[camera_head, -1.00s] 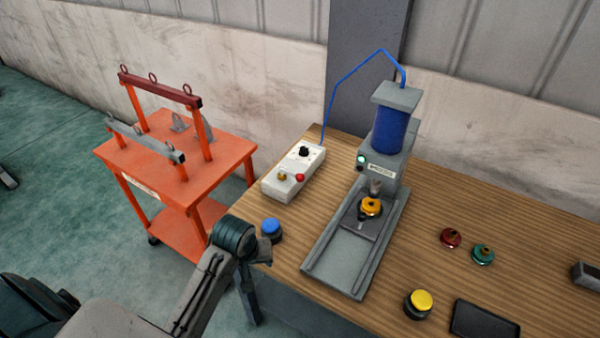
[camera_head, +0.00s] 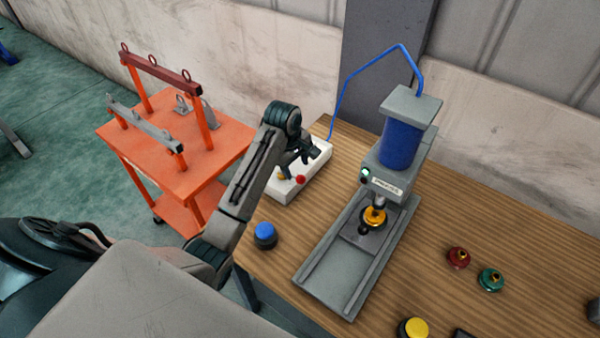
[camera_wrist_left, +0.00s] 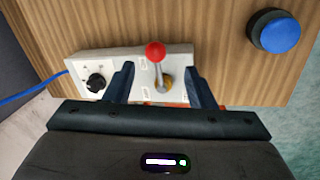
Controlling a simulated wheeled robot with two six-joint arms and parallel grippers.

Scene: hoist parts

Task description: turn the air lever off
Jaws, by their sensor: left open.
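The air lever (camera_wrist_left: 157,68) has a red ball knob on a thin metal stem with a brass base. It stands on a white control box at the back left of the bench. In the head view its red knob (camera_head: 300,179) shows just beside my left gripper. My left gripper (camera_head: 298,163) is over the box. In the left wrist view the open fingers of my left gripper (camera_wrist_left: 160,78) stand on either side of the lever, apart from it. The white box (camera_head: 318,170) also carries a black dial (camera_wrist_left: 96,83). My right gripper is not in view.
A blue button (camera_head: 265,232) stands at the bench's left edge. A press (camera_head: 398,145) with a blue cylinder stands to the right, joined to the box by a blue hose (camera_head: 350,75). An orange cart (camera_head: 215,145) stands left of the bench.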

